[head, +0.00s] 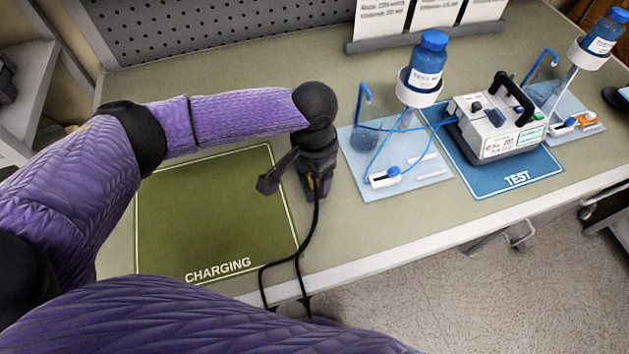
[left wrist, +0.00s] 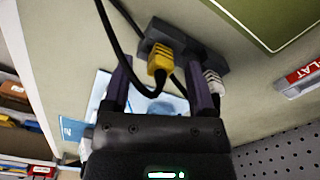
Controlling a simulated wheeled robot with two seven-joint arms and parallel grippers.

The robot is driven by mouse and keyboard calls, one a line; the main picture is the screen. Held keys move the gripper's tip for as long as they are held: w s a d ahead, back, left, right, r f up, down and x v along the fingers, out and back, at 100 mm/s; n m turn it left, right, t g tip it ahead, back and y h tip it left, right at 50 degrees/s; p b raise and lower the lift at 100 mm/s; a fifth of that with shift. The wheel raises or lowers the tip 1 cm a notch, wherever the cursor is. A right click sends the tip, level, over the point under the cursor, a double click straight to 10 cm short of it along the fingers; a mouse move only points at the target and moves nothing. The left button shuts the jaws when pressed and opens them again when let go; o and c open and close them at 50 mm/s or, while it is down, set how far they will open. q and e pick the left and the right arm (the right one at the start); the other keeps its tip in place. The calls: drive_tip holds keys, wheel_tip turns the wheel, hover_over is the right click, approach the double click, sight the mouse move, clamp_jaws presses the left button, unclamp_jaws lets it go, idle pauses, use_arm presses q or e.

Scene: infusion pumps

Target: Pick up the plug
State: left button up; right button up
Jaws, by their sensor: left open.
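A yellow plug (left wrist: 160,60) with a black cable sits in a dark power strip (left wrist: 200,52) in the left wrist view. A pale grey plug (left wrist: 213,82) is in the same strip, beside my right-hand finger in that view. My left gripper (left wrist: 160,78) is open, its two fingers on either side of the yellow plug; I cannot tell if they touch it. My right gripper is out of view.
The green CHARGING mat (head: 205,215) is empty. Black cables (head: 300,255) run over the bench's front edge. To the right stand a blue bottle in a holder (head: 425,75) on a pale tray (head: 430,182) and a pump (head: 497,122) on the blue TEST mat (head: 480,178). A perforated panel closes the back.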

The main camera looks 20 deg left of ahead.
use_arm(q)
drive_tip(key=shift+w, duration=0.1)
clamp_jaws()
idle(0.5)
